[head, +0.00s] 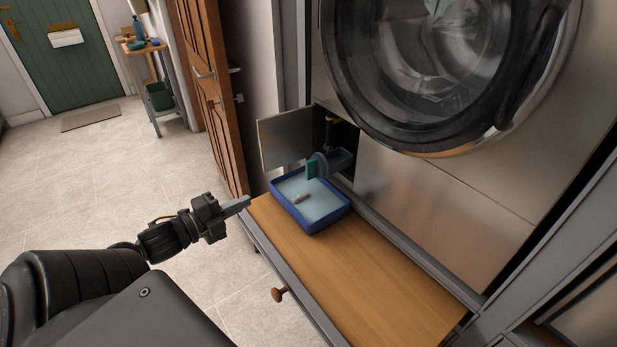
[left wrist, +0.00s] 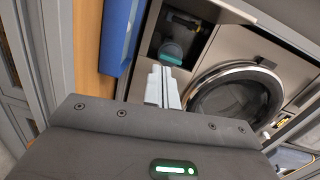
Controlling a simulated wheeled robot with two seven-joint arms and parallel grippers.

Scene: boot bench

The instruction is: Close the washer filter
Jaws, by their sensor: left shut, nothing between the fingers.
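The washer (head: 430,190) stands at the right with its small filter flap (head: 284,140) swung open to the left. The filter (head: 330,163), grey with a teal grip, sticks out of the opening above a blue tray (head: 333,219). In the left wrist view the teal filter part (left wrist: 171,54) shows in the dark opening, beyond my fingertips. My left gripper (head: 245,203) is shut and empty, left of the tray and apart from the filter and flap. It also shows in the left wrist view (left wrist: 162,72). My right gripper is not in view.
The blue tray holds pale water and a small grey object (head: 302,198). It sits on a wooden pull-out board (head: 365,275) with a round knob (head: 279,294). A brown door (head: 207,90) stands behind.

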